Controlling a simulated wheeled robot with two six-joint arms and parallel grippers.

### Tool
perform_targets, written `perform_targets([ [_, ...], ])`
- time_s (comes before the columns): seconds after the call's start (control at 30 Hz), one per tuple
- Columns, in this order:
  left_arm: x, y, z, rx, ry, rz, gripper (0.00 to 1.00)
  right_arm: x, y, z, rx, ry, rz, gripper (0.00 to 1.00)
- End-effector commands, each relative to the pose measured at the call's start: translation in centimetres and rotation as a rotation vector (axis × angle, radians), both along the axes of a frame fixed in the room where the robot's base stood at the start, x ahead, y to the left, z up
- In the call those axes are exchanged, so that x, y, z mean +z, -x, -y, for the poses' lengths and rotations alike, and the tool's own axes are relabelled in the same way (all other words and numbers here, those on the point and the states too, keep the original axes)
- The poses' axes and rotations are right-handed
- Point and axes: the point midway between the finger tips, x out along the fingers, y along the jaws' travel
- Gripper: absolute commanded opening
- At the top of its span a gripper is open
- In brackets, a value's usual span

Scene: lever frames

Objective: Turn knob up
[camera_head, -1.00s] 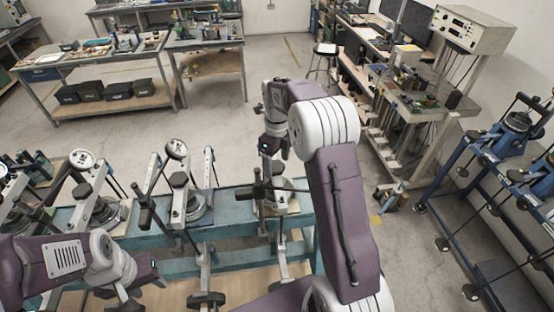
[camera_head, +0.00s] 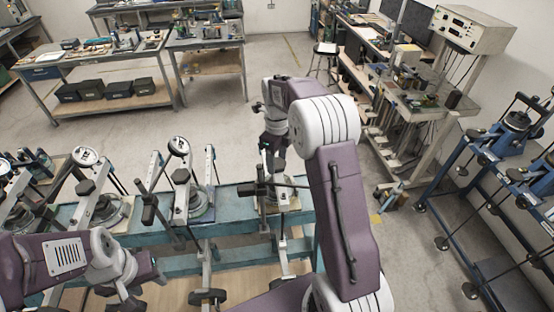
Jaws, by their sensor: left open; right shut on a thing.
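The teal lever frame (camera_head: 232,196) runs across the lower middle, with several upright levers, black knobs and round dials. My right gripper (camera_head: 268,160) points down at the frame's right end. It is shut on the knob of the rightmost lever, which its fingers mostly hide. Below it is a dark cross handle (camera_head: 262,188) on a pale post. My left gripper (camera_head: 142,284) is open at the lower left, in front of the frame and away from the levers.
Other levers (camera_head: 183,185) with dials stand close to the left of my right gripper. Blue lever frames (camera_head: 490,150) stand at the right. The floor between is clear.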

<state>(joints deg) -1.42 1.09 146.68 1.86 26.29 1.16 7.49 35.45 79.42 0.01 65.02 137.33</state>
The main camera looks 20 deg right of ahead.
Motion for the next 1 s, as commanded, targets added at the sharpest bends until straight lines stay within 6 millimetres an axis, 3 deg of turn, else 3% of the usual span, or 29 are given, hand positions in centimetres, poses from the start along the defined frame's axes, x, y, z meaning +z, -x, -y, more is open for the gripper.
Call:
perform_targets([
  [1.0,-0.06,0.00,0.00,0.000,0.000,0.000,0.44,-0.34,0.25,-0.04,0.924,-0.005,-0.010,0.11],
])
